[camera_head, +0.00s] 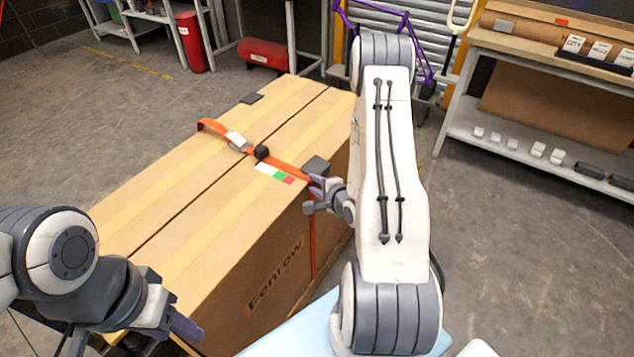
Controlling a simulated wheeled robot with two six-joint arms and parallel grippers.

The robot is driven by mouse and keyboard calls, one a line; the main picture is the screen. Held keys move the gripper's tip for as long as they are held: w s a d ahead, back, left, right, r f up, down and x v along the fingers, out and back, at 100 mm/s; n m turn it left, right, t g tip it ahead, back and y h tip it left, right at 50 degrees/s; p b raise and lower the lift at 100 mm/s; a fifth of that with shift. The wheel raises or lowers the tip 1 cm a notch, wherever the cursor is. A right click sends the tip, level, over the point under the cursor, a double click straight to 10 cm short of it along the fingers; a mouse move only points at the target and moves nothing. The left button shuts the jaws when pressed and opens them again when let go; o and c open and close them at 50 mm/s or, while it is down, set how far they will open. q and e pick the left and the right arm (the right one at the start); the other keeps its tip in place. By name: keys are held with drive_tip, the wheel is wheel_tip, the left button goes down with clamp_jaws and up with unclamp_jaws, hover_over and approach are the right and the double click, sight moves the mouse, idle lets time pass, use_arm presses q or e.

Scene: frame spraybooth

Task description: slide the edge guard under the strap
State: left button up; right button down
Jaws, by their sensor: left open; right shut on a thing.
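A large cardboard carton (185,215) has an orange strap (285,166) across its top and down its right side. A dark grey pad (316,165), which looks like the edge guard, lies at the carton's right top edge, just beyond the strap. It looks beside the strap, not under it. My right gripper (314,194) is at that edge, shut on what appears to be the strap; its fingers partly hide the grip. My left gripper (178,318) is open and empty by the carton's near end.
My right arm covers the carton's far right part. A shelf bench (520,140) stands at right. The floor at left is clear.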

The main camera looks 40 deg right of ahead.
drive_tip(key=shift+s+a+f, duration=0.15)
drive_tip(key=shift+s+a, duration=0.05)
drive_tip(key=shift+a, duration=0.35)
drive_tip(key=shift+s+a+f, duration=0.2)
drive_tip(key=shift+a, duration=0.3)
drive_tip(key=shift+s+a+f, duration=0.15)
drive_tip(key=shift+s+a, duration=0.05)
drive_tip(key=shift+a, duration=0.35)
drive_tip(key=c, duration=0.9)
unclamp_jaws()
drive_tip(key=shift+o, duration=1.2)
drive_tip(key=shift+w, duration=0.15)
drive_tip(key=shift+d+r, duration=0.15)
drive_tip(key=shift+d, duration=0.05)
drive_tip(key=shift+s+r, duration=0.2)
drive_tip(key=shift+r, duration=0.05)
drive_tip(key=p, duration=1.1)
approach(304, 190)
drive_tip(key=shift+v, duration=1.6)
